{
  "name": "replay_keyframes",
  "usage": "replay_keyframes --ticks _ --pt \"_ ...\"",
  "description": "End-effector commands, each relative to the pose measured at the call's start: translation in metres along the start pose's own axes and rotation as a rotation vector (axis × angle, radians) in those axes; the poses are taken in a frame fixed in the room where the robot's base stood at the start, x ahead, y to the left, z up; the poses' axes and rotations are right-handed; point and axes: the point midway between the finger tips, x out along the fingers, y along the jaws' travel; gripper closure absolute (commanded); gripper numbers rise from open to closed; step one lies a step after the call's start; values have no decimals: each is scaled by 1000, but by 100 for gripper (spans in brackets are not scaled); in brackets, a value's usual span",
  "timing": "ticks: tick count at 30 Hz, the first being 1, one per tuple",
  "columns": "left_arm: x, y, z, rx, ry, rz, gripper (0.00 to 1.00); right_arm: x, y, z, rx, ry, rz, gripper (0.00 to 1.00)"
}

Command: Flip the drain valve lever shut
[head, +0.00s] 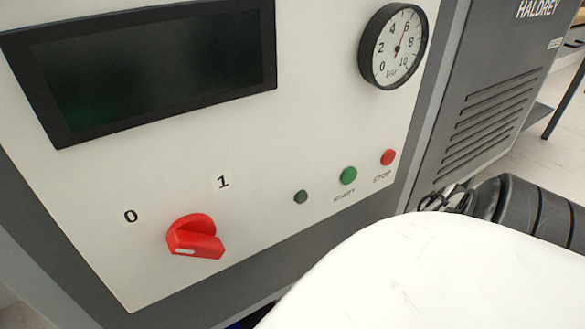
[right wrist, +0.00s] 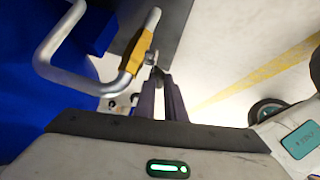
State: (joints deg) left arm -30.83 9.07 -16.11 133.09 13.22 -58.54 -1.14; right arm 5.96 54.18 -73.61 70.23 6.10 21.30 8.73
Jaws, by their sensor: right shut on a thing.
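In the right wrist view, a bent silver pipe carries a yellow piece (right wrist: 137,52) with a small metal part (right wrist: 151,58) at its side, which looks like the drain valve lever. My right gripper (right wrist: 158,76) has its two dark fingers close together, with the tips at this small metal part. It is shut on it; the contact itself is small and partly hidden by the fingers. The valve does not show in the head view. My left gripper is in neither view.
The head view shows the machine's panel (head: 290,130) with a red rotary switch (head: 196,237), green button (head: 348,175), red stop button (head: 388,157) and dial gauge (head: 393,46). In the right wrist view, a blue surface (right wrist: 30,100) stands left of the pipe; pale floor lies right.

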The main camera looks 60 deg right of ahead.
Motion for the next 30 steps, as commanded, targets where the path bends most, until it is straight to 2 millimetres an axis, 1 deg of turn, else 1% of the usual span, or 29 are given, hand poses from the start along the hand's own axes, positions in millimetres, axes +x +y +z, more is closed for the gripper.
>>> replay_keyframes --ticks 3,4,7,15,17,19,23,26,30 --pt "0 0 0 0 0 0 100 0 -1 0 1 1 0 100" --pt "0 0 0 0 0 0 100 0 -1 0 1 1 0 88" --pt "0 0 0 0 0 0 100 0 -1 0 1 1 0 72" --pt "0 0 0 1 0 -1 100 0 0 0 1 1 1 71" --pt "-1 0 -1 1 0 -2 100 -3 0 0 1 0 1 71" --pt "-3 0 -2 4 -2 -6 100 -9 0 -1 1 0 1 71" --pt "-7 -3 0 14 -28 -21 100 -32 0 -2 1 -1 0 71" --pt "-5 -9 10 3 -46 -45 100 -53 0 -2 2 -2 0 71" --pt "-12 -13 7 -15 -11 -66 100 -79 0 -2 2 -2 0 71"
